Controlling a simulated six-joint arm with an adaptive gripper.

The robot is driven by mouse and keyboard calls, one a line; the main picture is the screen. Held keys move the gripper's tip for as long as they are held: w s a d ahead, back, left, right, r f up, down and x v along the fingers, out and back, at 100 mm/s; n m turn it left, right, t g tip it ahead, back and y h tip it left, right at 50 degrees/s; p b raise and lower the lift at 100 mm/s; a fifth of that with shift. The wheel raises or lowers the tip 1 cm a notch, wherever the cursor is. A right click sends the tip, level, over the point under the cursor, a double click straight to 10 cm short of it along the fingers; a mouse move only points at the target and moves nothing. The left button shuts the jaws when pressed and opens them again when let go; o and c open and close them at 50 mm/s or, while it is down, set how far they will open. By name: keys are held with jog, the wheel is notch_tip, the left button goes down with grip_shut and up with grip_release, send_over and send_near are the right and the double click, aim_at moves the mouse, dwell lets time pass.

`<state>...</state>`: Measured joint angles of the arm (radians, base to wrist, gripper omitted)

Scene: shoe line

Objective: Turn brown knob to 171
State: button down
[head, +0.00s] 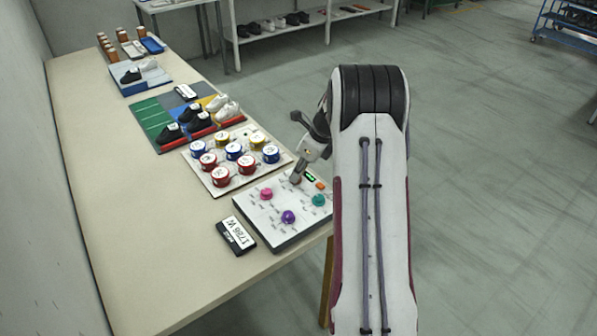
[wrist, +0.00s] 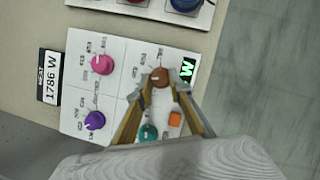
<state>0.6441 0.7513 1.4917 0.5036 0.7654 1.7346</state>
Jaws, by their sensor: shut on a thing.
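The brown knob (wrist: 160,77) sits on the white control panel, near its green display, in the wrist view. My gripper (wrist: 160,88) is over the panel with its fingers shut on the brown knob. In the head view my gripper (head: 296,178) reaches down to the panel's far right part, and the brown knob is hidden there. The panel (head: 252,208) also carries a pink knob (head: 266,194), a purple knob (head: 288,217) and a teal knob (head: 318,200). The green display (wrist: 188,70) shows a W; I cannot read a number on it. The dial marks are too small to read.
An orange button (wrist: 175,119) is close to my fingers. A black box labelled 1786 W (head: 237,235) lies left of the panel. A board with several red, blue and yellow round pieces (head: 207,182) stands behind it. The table's left side (head: 120,220) is clear.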

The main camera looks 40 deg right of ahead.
jog(key=shift+d+n+g+y, duration=0.15)
jog(key=shift+n+g+y, duration=0.3)
jog(key=shift+n, duration=1.05)
jog(key=c, duration=1.8)
grip_release()
jog(key=shift+c, duration=0.2)
